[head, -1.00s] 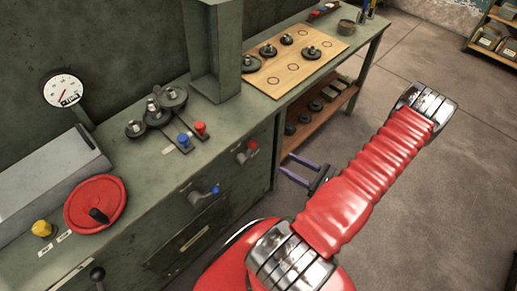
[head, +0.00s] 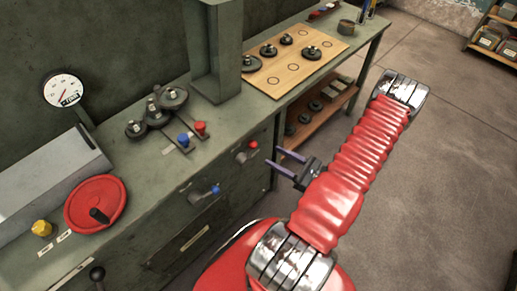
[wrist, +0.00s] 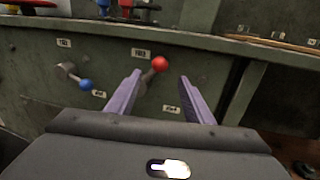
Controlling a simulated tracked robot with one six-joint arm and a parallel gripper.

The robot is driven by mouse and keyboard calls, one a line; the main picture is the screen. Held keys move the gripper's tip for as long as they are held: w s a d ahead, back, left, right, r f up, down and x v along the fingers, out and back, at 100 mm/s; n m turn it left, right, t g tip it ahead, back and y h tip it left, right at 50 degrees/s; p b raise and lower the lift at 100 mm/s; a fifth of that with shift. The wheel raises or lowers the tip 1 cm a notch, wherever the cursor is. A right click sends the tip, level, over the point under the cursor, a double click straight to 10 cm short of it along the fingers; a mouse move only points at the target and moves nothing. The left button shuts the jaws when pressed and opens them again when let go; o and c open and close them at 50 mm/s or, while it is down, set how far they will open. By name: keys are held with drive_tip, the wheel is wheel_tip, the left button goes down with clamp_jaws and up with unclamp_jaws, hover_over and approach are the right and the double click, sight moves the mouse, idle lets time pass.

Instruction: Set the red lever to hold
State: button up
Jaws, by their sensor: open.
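The red lever (head: 251,147) is on the green cabinet front, its red ball tilted up and right of its grey pivot. In the wrist view the lever's red ball (wrist: 160,64) shows between my two purple fingers, a little beyond them. Small labels sit above and below this lever, too small to read surely. My gripper (head: 273,157) is open and empty, its fingers pointing at the cabinet just right of the lever in the head view. In the wrist view my gripper (wrist: 160,77) has its fingertips on both sides of the ball, with no clear contact.
A blue-tipped lever (head: 212,190) is on the cabinet left of the red one. Blue (head: 184,140) and red (head: 200,127) knobs stand on the bench top. A red handwheel (head: 92,200) and a gauge (head: 63,89) are further left. Open floor (head: 450,170) lies right.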

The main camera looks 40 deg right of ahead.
drive_tip(key=x, duration=0.8)
drive_tip(key=shift+w, duration=0.1)
